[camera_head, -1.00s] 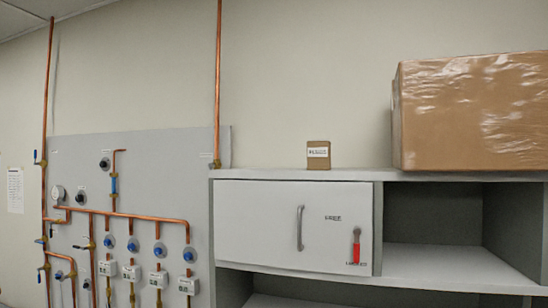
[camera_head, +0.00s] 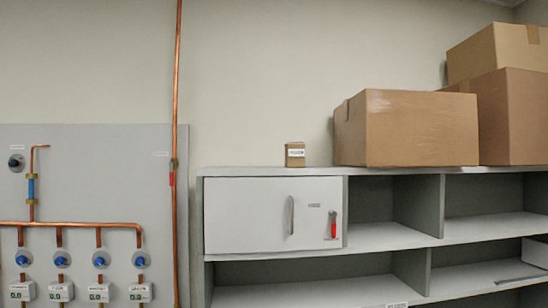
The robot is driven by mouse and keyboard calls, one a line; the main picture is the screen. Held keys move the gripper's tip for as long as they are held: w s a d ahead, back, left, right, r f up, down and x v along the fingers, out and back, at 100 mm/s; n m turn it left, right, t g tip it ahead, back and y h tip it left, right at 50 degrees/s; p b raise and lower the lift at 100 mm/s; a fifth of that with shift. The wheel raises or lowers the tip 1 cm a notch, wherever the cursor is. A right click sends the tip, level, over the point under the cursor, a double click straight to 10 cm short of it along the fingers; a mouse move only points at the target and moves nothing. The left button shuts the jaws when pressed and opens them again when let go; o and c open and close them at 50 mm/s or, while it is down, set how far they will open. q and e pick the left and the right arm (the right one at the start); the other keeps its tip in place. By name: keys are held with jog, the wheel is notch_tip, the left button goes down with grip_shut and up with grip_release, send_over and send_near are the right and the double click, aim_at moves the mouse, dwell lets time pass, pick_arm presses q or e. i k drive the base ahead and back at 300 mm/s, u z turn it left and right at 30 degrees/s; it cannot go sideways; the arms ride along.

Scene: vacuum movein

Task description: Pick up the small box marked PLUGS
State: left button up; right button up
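A small brown box (camera_head: 295,159) with a white label stands upright on top of the grey shelf unit (camera_head: 260,171). The label's print is too small to read surely. The box is near the left end of the top, above a closed cabinet door, and nothing touches its sides. Neither of my grippers shows in the head view.
A large brown carton (camera_head: 405,130) stands on the shelf top right of the small box, with a gap between. More cartons (camera_head: 512,115) are stacked farther right. The cabinet door (camera_head: 255,215) has a grey handle and red lever. Copper pipes (camera_head: 80,224) run on a panel at left.

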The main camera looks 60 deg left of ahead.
aim_at(295, 153)
jog(key=u, duration=1.65)
